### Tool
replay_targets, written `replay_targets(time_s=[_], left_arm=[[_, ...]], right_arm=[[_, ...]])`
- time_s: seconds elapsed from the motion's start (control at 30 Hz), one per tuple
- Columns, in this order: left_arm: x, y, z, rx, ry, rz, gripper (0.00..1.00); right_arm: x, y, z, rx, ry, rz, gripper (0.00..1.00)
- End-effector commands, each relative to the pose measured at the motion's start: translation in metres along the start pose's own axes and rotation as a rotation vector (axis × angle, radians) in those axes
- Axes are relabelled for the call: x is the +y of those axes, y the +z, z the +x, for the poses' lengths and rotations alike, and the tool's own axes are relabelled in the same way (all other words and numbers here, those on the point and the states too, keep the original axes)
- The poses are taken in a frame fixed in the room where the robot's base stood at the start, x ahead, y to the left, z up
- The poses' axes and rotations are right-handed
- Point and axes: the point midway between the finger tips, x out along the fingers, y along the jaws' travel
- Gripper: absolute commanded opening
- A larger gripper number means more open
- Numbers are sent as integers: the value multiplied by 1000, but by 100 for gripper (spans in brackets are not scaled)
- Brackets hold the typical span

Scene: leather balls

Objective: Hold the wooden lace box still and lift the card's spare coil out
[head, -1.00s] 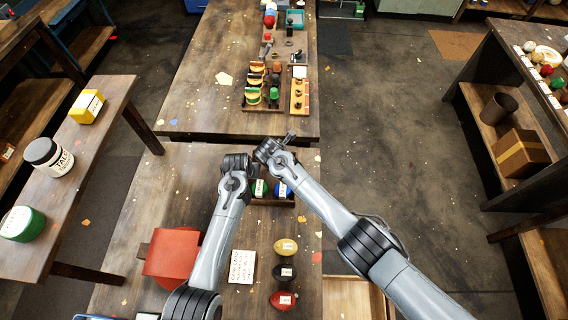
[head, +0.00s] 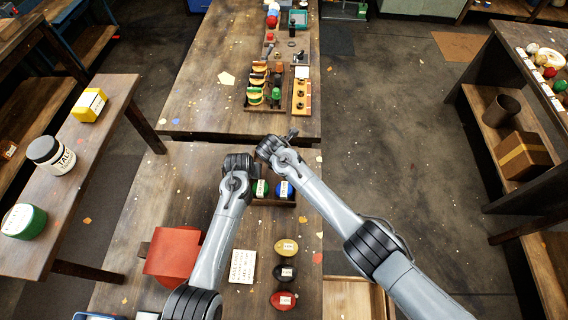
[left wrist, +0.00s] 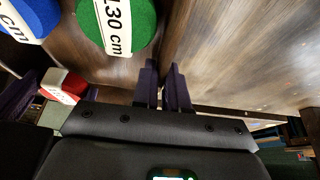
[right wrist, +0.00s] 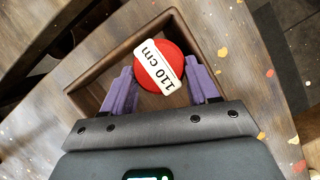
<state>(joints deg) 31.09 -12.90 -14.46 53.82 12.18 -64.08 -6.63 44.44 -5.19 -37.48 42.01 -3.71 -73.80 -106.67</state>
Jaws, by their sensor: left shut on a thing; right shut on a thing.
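The wooden lace box (head: 275,203) stands at the far edge of the near table, holding a green coil (head: 260,188) and a blue coil (head: 283,189). The green coil, labelled 130 cm, shows large in the left wrist view (left wrist: 118,22). My left gripper (left wrist: 164,70) is shut on the box's wall. My right gripper (right wrist: 162,68) is shut on the red coil (right wrist: 172,72), labelled 110 cm, at the box's end; whether it is clear of the floor I cannot tell. A white card (head: 242,266) lies nearer; its writing is too small to read.
Yellow (head: 286,248), black (head: 285,272) and red (head: 284,300) labelled pieces lie at the near table's right. A red object (head: 172,256) sits at its left. A gap separates the far table (head: 200,110), which carries several coloured things.

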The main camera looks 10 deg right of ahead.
Motion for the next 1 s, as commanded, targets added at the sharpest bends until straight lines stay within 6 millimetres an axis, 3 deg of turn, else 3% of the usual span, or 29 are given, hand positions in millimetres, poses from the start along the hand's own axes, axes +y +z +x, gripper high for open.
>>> replay_targets(time_s=[0.4, 0.87, 0.9, 1.0], left_arm=[[-1, 1, 1, -2, -1, -1, 0], [-1, 1, 1, -2, -1, -1, 0], [-1, 1, 1, -2, -1, -1, 16], [-1, 1, 1, -2, -1, -1, 31]], right_arm=[[0, 26, -63, -2, 2, 2, 28], [0, 31, -75, -2, 1, 1, 28], [0, 31, -75, -2, 1, 1, 28], [0, 31, -75, -2, 1, 1, 28]])
